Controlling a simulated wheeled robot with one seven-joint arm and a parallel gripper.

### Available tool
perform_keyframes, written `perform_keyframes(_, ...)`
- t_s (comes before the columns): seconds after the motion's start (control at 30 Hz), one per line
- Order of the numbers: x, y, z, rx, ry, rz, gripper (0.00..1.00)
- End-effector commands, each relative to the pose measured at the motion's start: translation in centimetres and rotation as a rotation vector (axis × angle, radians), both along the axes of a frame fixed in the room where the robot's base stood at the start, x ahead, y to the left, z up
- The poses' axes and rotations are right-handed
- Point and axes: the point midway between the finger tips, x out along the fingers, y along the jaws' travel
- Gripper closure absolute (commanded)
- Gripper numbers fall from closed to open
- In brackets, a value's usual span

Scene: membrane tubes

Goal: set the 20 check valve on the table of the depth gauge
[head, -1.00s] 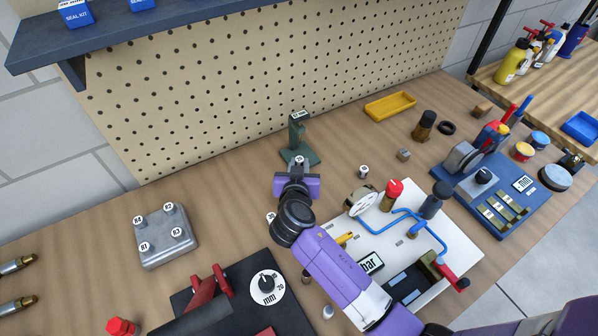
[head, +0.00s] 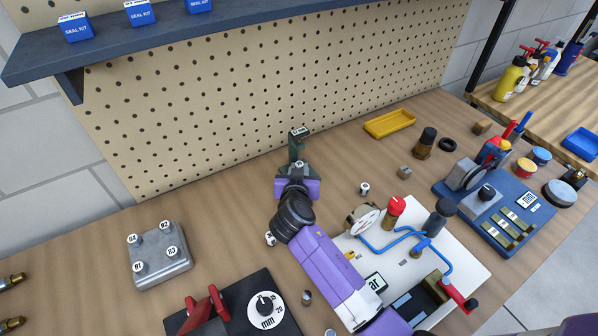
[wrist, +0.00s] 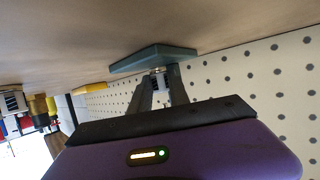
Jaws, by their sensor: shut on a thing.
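The depth gauge (head: 296,148) is a dark green stand with a labelled top, in front of the pegboard. My gripper (wrist: 158,80) points at it and hides most of its base in the head view. The wrist view shows the base (wrist: 170,54) just beyond the fingertips. My gripper is shut on a small light-topped cylinder, the check valve (head: 299,165); it also shows between the fingertips in the wrist view (wrist: 157,71). Its label is too small to read. I cannot tell whether the valve touches the gauge's table.
Small labelled cylinders stand to the right (head: 364,188) and left (head: 270,239) of my arm. A white board with a dial and blue pipe (head: 470,245) lies to the right. A grey block with several studs (head: 160,262) is at left. A yellow tray (head: 390,123) is behind.

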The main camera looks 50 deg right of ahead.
Motion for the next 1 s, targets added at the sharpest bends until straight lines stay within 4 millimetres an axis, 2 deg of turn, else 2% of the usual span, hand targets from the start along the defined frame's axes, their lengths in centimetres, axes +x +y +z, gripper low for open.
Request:
perform_keyframes(0.13, 0.0, 0.0, 0.0, 0.000, 0.000, 0.000, 1.00)
perform_keyframes(0.17, 0.0, 0.0, 0.0, 0.000, 0.000, 0.000, 0.74)
perform_keyframes(0.27, 0.0, 0.0, 0.0, 0.000, 0.000, 0.000, 0.54)
perform_keyframes(0.3, 0.0, 0.0, 0.0, 0.000, 0.000, 0.000, 0.53)
perform_keyframes(0.67, 0.0, 0.3, 0.0, 0.000, -0.001, 0.004, 0.53)
perform_keyframes(0.83, -1.1, 1.4, 0.6, -0.001, -0.001, 0.003, 0.53)
perform_keyframes(1.0, -2.9, 3.5, 1.7, -0.001, -0.001, 0.003, 0.53)
